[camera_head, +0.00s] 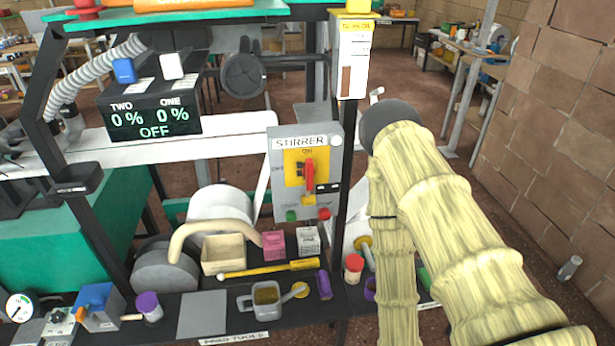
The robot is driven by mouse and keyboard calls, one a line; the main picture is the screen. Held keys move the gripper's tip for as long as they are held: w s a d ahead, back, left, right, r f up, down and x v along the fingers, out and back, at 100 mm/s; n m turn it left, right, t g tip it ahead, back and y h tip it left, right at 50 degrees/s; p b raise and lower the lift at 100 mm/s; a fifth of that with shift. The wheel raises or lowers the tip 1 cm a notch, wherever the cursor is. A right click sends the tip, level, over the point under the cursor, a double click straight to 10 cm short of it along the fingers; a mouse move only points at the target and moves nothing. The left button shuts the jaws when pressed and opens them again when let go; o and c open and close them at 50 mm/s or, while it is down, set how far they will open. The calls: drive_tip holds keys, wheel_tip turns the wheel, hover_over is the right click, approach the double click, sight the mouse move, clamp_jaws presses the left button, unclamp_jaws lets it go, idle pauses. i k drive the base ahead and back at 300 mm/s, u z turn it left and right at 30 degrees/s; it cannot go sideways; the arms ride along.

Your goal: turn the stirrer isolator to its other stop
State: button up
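The stirrer isolator is a grey box (276,180) labelled STIRRER, fixed upright at the middle of the view. On its yellow plate (292,160) a red handle (309,176) stands about upright, below the word ON. A small black part with a white mark (328,188) sits at the handle's lower right, and a yellow tab (308,200) is just below. A green button (291,215) and a red button (324,213) are at the bottom. My arm, in a pale yellow sleeve, fills the right side, clear of the handle in the picture. My gripper does not show.
A black post with a white tag (353,60) stands right of the box. Below is a dark shelf with a beige tray (223,254), a pink block (273,245), a yellow-handled tool (270,269) and a grey mug (266,299). A display (150,118) reads OFF. A brick wall is at right.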

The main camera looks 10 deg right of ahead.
sight(308, 172)
drive_tip(key=z, duration=1.5)
drive_tip(key=k, duration=0.85)
drive_tip(key=u, duration=0.85)
drive_tip(key=i, duration=0.5)
drive_tip(key=u, duration=0.05)
